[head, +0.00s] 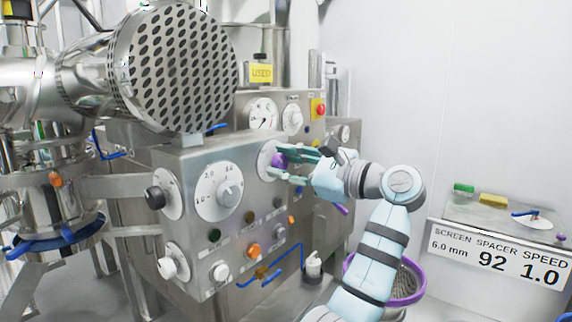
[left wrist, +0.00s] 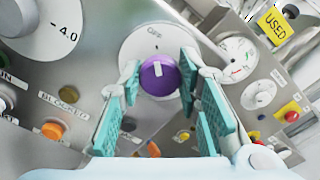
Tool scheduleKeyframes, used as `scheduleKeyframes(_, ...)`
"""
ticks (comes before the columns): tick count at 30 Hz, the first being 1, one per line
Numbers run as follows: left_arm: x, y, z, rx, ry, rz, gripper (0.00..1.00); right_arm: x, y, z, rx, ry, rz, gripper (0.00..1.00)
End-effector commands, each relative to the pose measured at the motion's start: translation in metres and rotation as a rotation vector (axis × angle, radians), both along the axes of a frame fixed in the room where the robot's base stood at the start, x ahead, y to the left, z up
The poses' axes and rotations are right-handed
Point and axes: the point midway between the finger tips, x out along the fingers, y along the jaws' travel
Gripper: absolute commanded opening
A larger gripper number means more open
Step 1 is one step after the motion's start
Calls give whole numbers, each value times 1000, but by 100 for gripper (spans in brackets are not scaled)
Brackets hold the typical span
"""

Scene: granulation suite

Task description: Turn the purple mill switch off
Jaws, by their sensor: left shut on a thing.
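The purple mill switch (head: 279,160) is a round knob on a pale round dial at the upper right of the steel control panel (head: 170,235). In the left wrist view the purple knob (left wrist: 160,76) sits between teal fingers, its white mark toward the top of the picture. The word OFF shows on the dial (left wrist: 140,45) above it. My left gripper (head: 284,162) is shut on the purple knob, its fingers along the knob's two sides. In the left wrist view the gripper (left wrist: 160,95) hides part of the dial's lower side. My right gripper is not in view.
A large dial (head: 218,192) and several coloured buttons share the panel. A red emergency button (head: 319,108) and gauge (head: 262,114) are on the panel behind. A yellow USED tag (head: 261,72) stands above. A purple-rimmed basket (head: 417,295) is beyond my arm.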

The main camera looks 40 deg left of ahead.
Motion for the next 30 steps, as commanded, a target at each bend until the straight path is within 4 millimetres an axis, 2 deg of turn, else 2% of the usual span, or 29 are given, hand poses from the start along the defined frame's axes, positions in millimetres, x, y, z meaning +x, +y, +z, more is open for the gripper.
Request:
scheduleKeyframes(3, 0, 0, -1, -1, 1, 0, 3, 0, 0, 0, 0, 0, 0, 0)
scheduleKeyframes(4, 0, 0, -1, -1, 1, 0, 35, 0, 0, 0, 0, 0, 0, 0)
scheduleKeyframes(7, 0, 0, -1, -1, 1, 0, 51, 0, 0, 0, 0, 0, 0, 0)
scheduleKeyframes(16, 0, -1, 0, -1, 1, -1, 51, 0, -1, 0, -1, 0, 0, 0)
scheduleKeyframes(19, 1, -10, -1, -2, 3, -3, 51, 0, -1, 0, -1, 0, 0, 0)
scheduleKeyframes(22, 2, -31, 0, -1, 3, -4, 51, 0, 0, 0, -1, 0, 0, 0)
scheduleKeyframes(27, 3, -80, 0, -2, 5, -5, 51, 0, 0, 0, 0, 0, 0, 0)
scheduleKeyframes(30, 3, -103, 0, -1, 4, -3, 51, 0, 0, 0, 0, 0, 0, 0)
